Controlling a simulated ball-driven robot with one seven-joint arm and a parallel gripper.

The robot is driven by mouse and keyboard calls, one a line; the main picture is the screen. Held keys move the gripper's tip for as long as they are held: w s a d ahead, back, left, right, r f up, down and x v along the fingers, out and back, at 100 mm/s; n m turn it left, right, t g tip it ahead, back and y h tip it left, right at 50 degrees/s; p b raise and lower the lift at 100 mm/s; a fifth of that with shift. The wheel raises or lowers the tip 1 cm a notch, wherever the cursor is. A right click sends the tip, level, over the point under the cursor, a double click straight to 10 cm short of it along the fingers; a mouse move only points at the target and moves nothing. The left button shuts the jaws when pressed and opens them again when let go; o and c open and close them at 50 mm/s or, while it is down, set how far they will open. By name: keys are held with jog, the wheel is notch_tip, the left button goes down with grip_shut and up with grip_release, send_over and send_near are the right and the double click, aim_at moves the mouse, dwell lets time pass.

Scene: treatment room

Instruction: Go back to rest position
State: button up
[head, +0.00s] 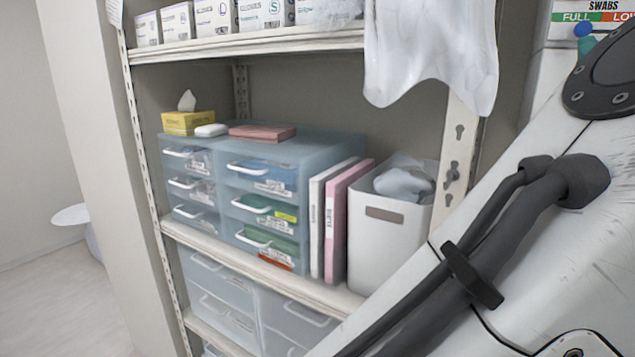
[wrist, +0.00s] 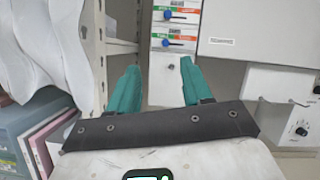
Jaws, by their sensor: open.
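My gripper (wrist: 159,82) shows in the wrist view with two teal fingers spread apart. It is open, and nothing is between the fingers. Behind it are a white panel with swab labels and blue knobs, and a shelf post.
A shelf unit (head: 250,48) holds glove boxes (head: 215,18), a blue drawer unit (head: 290,150), binders (head: 333,220) and a white bin (head: 385,240). A white plastic sheet (head: 430,50) hangs from above. Open floor (head: 60,300) lies at the left. A white cabinet (wrist: 255,35) stands right in the wrist view.

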jog(key=w+a+f+n+y, duration=0.2)
jog(key=w+f+n+y, duration=0.2)
jog(key=f+n, duration=0.5)
jog(key=w+a+f+n+y, duration=0.1)
jog(key=w+f+n+y, duration=0.25)
jog(key=f+n, duration=0.5)
notch_tip(320, 180, down, 19)
jog(key=d+n+g+y, duration=0.25)
jog(key=n+g, duration=0.35)
jog(key=n, duration=0.5)
jog(key=s+d+f+n+g+y, duration=0.1)
jog(key=s+f+n+g, duration=0.9)
jog(key=s+f, duration=1.9)
notch_tip(320, 180, down, 2)
jog(key=shift+s+d+f+g, duration=0.1)
jog(key=shift+s+d+g, duration=0.2)
jog(key=shift+g, duration=0.8)
jog(key=shift+w+d, duration=0.1)
